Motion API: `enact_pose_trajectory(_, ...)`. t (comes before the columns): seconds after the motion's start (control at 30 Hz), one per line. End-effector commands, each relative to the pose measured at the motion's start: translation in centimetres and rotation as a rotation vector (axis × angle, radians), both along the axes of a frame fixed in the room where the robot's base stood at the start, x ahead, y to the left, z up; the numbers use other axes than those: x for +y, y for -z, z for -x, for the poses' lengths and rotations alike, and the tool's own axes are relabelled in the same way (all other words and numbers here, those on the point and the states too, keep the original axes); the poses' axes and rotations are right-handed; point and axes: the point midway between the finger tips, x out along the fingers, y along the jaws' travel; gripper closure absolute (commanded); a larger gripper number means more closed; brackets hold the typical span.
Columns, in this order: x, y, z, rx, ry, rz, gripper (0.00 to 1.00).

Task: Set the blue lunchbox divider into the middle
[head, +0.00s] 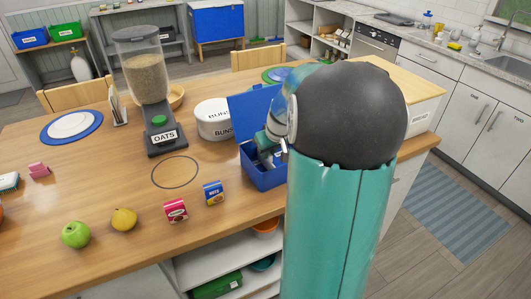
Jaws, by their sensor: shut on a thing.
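The blue lunchbox (262,179) stands on the wooden table, with its blue lid (247,113) raised open at the back. My gripper (268,157) reaches down into the top of the box and is shut on the blue divider. My arm covers the right part of the lunchbox. The divider is hard to tell from the blue box around it, so I cannot tell whether it touches the bottom or how it is turned.
A red box (175,211) and a blue nuts box (213,193) stand left of the lunchbox. A white bun tin (214,120) and an oats dispenser (148,90) stand behind.

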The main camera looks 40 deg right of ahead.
Motion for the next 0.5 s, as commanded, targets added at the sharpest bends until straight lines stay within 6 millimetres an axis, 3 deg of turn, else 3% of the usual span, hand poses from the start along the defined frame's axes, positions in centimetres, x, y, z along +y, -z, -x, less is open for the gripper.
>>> enact_pose_trajectory(0.1,-2.4,0.0,0.5,-0.001,0.005,0.001,1.0)
enact_pose_trajectory(0.2,-3.5,0.0,0.8,0.0,0.003,0.0,1.0)
enact_pose_trajectory(0.5,-3.6,0.0,0.9,0.001,0.001,0.0,1.0)
